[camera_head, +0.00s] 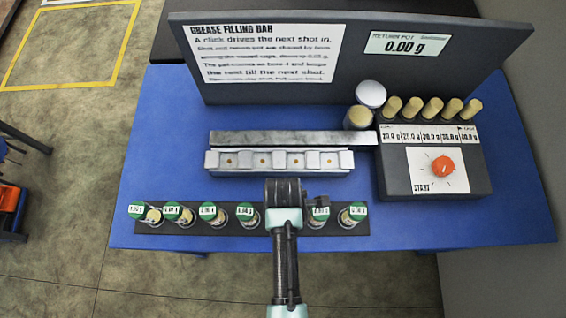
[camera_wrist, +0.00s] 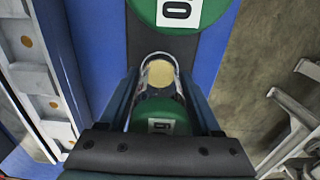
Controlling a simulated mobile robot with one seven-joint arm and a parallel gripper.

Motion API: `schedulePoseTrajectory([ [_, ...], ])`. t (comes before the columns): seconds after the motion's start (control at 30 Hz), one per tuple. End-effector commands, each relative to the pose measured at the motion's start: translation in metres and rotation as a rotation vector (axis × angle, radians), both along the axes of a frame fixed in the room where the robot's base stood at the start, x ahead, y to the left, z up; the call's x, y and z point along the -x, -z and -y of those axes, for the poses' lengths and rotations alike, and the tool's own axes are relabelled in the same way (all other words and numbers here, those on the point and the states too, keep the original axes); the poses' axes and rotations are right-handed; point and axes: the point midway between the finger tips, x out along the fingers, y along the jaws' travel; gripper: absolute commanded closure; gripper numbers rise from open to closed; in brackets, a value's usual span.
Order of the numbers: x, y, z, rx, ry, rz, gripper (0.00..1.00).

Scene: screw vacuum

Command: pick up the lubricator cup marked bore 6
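A row of clear lubricator cups with green round tops and white labels stands on a dark strip near the table's front edge, such as the far-left cup (camera_head: 152,215) and the far-right cup (camera_head: 352,215). The label print is too small to read bore numbers. My gripper (camera_head: 283,192) points down over the row, right of the middle, and hides part of it. In the wrist view my gripper (camera_wrist: 160,100) has a finger on each side of a cup (camera_wrist: 160,73) with tan content and a green part bearing a white label. Whether the fingers touch it is unclear.
A pale filling bar (camera_head: 280,161) with several stations lies behind the row. A dark control box (camera_head: 435,172) with an orange knob and several tan-topped pegs stands at the right. A tall sign board (camera_head: 350,75) closes the back. Bare blue table (camera_head: 165,120) lies at left.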

Motion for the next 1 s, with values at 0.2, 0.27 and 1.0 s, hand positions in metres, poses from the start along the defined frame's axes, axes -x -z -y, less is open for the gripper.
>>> schedulePoseTrajectory([
  [0.2,0.0,0.0,0.0,0.0,0.0,0.0,0.76],
  [0.27,0.0,0.0,0.0,0.0,0.0,0.0,0.87],
  [1.0,-0.001,-0.062,0.0,0.0,0.0,0.005,1.0],
])
